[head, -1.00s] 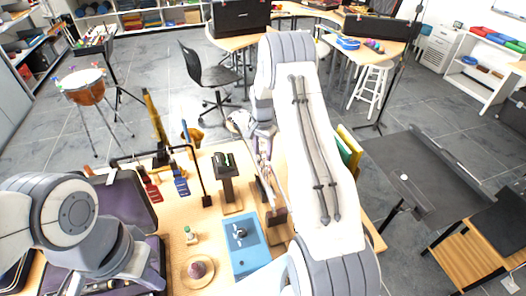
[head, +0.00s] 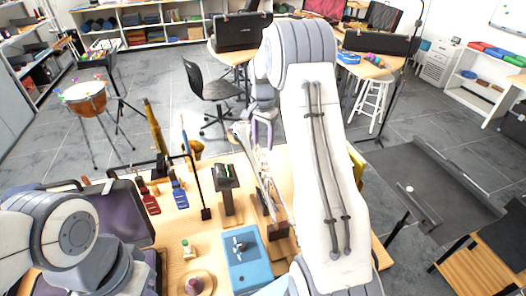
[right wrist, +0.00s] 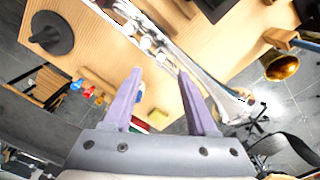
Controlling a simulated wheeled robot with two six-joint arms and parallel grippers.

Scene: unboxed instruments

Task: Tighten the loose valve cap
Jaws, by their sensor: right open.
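A silver trumpet (head: 266,180) stands tilted on a wooden support at the right of the table. It shows larger in the right wrist view (right wrist: 152,40), running diagonally past the fingertips with its valves toward the upper left. I cannot make out which valve cap is loose. My right gripper (head: 262,132) is just beyond the trumpet in the head view. In the right wrist view its purple fingers (right wrist: 159,72) are apart with nothing clamped between them. Their tips point at the trumpet's tubing; whether they touch it is unclear. My left gripper is out of frame.
A blue mat (head: 236,275) with a small metal part lies at the table front, beside a small bottle (head: 188,250) and a round wooden dish (head: 210,288). A dark stand (head: 225,180) and a black frame (head: 206,190) rise left of the trumpet. An open purple-lined case (head: 130,212) is left.

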